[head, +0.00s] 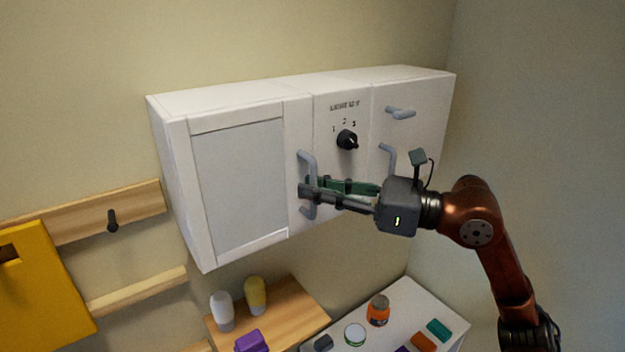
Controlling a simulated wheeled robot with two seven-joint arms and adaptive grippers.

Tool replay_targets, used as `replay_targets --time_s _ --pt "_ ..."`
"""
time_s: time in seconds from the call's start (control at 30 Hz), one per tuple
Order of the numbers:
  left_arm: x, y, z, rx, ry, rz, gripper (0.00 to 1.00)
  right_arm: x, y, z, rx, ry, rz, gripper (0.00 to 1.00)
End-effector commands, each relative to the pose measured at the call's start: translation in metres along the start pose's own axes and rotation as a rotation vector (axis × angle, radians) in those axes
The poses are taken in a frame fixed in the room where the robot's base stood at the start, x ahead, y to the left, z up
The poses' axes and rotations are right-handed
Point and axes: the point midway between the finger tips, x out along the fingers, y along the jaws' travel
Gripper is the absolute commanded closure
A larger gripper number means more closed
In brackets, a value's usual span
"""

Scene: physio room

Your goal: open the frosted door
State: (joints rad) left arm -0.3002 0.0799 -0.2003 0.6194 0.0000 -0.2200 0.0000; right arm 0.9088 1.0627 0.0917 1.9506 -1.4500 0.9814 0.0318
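The frosted door (240,190) is the grey-panelled door in a white frame at the left of the white wall cabinet (292,90). It looks closed, flush with the cabinet front. Its grey bar handle (307,157) stands upright near the door's right edge. My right gripper (306,188) reaches in from the right, its fingers close together at the handle's middle part. They appear shut on the handle and hide that part; the bar's upper and lower ends show. My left gripper is not in view.
A black knob (347,139) and two more grey handles (400,113) (387,157) are on the cabinet's right side. Below are a wooden shelf (290,304) with bottles and a white surface (400,322) with jars and small blocks. A yellow board (45,290) hangs at left.

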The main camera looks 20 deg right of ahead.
Motion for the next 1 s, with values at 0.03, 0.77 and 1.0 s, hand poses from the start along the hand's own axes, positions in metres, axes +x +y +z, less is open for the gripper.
replay_targets --time_s 0.03,0.77,1.0 --pt "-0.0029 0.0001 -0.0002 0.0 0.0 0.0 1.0 0.0038 0.001 0.0018 0.0 -0.002 0.002 0.83" --pt "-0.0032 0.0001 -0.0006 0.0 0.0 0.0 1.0 0.0086 0.0006 -0.0004 0.0 -0.001 0.001 1.0" --pt "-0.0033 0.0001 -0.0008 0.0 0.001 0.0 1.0 0.0085 0.0005 -0.0004 0.0 -0.001 0.001 1.0"
